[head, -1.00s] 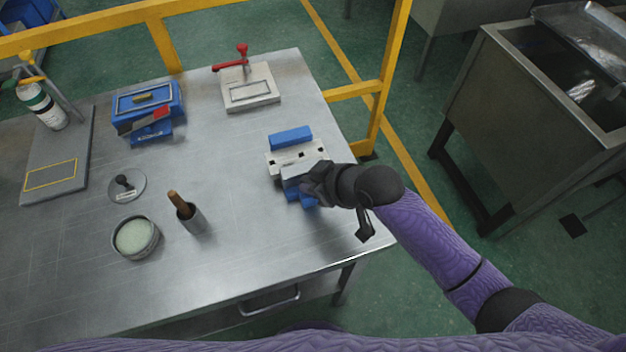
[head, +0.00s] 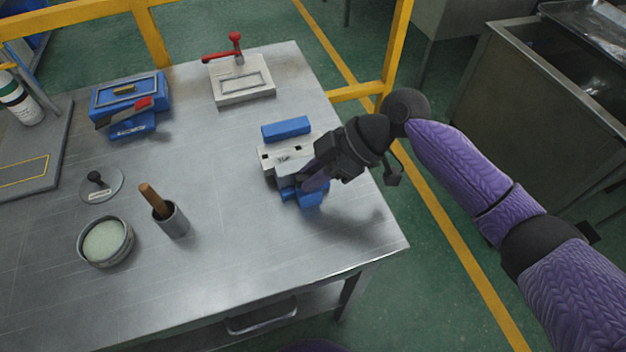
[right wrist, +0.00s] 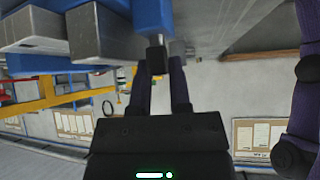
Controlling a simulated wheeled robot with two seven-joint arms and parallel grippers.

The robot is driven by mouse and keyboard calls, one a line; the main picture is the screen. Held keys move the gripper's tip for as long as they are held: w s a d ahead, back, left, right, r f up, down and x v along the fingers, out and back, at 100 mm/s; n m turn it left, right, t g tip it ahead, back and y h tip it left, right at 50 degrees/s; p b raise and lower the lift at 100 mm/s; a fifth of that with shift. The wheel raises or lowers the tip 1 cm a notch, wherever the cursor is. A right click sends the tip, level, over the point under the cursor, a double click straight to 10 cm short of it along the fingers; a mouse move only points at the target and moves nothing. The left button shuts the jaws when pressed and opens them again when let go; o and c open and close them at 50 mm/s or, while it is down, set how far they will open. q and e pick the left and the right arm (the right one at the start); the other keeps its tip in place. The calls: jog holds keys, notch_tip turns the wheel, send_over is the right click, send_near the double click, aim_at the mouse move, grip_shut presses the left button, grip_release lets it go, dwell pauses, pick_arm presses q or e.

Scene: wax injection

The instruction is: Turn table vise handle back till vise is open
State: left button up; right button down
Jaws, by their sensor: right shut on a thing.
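The table vise (head: 287,128) has blue parts and pale grey jaws, and stands near the right edge of the metal table. My right gripper (head: 310,178) reaches it from the right, at its near side. In the right wrist view the gripper's fingers (right wrist: 162,82) are shut on a small black end of the vise handle (right wrist: 157,60), below the vise's blue part (right wrist: 153,18). In the head view my gripper hides the handle. The jaw gap is too unclear to judge. My left gripper is in neither view.
On the table (head: 230,230) stand a white block with a red clamp (head: 243,90), a blue box (head: 125,92), a cup with a wooden-handled tool (head: 171,221) and a round bowl (head: 104,242). A yellow rail (head: 150,40) runs behind. The near right tabletop is clear.

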jog(key=shift+w+f+n+g+b, duration=0.1)
jog(key=shift+f+n+g+b, duration=0.05)
jog(key=shift+n+g+b, duration=0.6)
jog(key=shift+n, duration=0.25)
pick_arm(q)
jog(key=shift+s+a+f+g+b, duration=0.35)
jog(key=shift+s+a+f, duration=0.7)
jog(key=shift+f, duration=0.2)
pick_arm(e)
jog(key=shift+g, duration=0.25)
jog(key=shift+n, duration=0.3)
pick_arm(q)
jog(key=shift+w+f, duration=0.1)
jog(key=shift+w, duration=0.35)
pick_arm(e)
jog(key=c, duration=0.9)
grip_release()
jog(key=o, duration=0.3)
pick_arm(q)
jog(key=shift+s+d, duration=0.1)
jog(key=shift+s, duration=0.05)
pick_arm(e)
jog(key=shift+o, duration=0.2)
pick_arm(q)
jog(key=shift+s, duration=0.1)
pick_arm(e)
jog(key=shift+r, duration=0.2)
